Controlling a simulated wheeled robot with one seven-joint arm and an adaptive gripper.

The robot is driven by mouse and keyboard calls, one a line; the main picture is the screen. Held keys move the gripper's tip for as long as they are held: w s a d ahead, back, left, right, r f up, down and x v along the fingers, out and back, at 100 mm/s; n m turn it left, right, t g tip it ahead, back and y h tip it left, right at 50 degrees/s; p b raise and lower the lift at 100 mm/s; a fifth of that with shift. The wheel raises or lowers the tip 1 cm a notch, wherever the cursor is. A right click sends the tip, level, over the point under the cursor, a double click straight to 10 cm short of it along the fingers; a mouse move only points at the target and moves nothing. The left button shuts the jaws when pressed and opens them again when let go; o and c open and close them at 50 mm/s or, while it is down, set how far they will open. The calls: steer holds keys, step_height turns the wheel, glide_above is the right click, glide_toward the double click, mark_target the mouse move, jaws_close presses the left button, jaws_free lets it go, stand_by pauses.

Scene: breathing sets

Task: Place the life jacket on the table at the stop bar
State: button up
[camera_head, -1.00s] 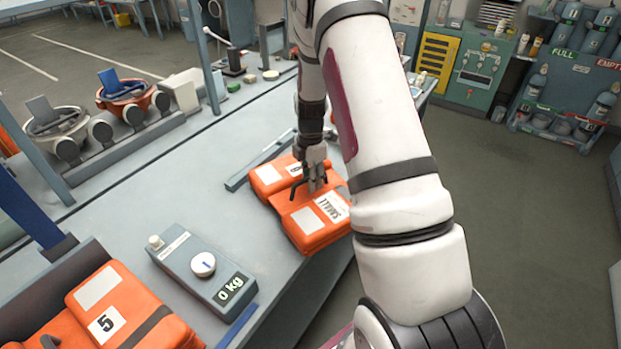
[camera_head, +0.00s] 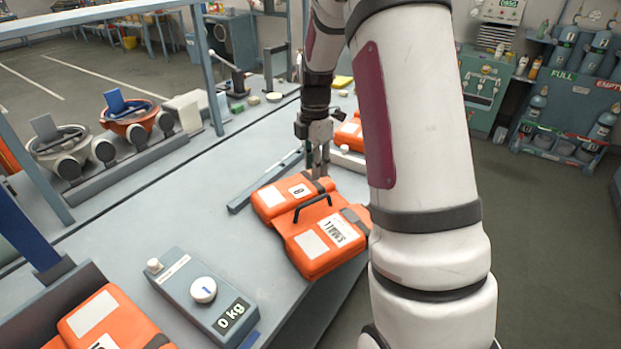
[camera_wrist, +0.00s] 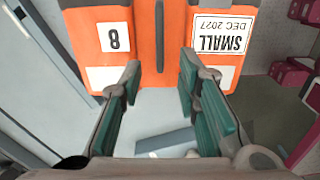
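An orange life jacket (camera_head: 300,262) with a black handle and a "SMALL" label lies flat on the grey table (camera_head: 205,232), near its front edge. The grey stop bar (camera_head: 262,182) lies just behind it; a narrow strip of table seems to show between them. My gripper (camera_head: 320,172) is at the jacket's far side, clear of the handle. In the wrist view my gripper (camera_wrist: 163,92) has its two fingers apart with nothing between them. The jacket (camera_wrist: 145,45) shows beyond the fingertips, its labels upside down. Whether a finger touches it I cannot tell.
A scale box (camera_head: 205,290) reading 0 kg stands front left of the jacket. Another orange jacket (camera_head: 105,325) sits in a dark holder at bottom left. More orange gear (camera_head: 348,133) lies behind my gripper. Bare table lies left of the stop bar.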

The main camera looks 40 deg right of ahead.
steer(key=s+a+r+m+t, duration=0.1)
steer(key=s+a+r+m, duration=0.3)
steer(key=a+r, duration=0.25)
steer(key=s+a+r+m+t, duration=0.2)
steer(key=s+a+r+m, duration=0.2)
steer(key=a+r, duration=0.3)
steer(key=s+a+r+m+t, duration=0.1)
steer(key=s+a+r+m, duration=0.1)
steer(key=s, duration=0.6)
steer(key=s+a+r+m+t, duration=0.1)
steer(key=s+a+r+m, duration=0.2)
steer(key=s+a+m, duration=0.2)
steer(key=s+m, duration=0.2)
steer(key=s, duration=0.1)
steer(key=shift+a+r+t, duration=0.2)
steer(key=shift+a+t, duration=0.1)
steer(key=shift+d, duration=0.1)
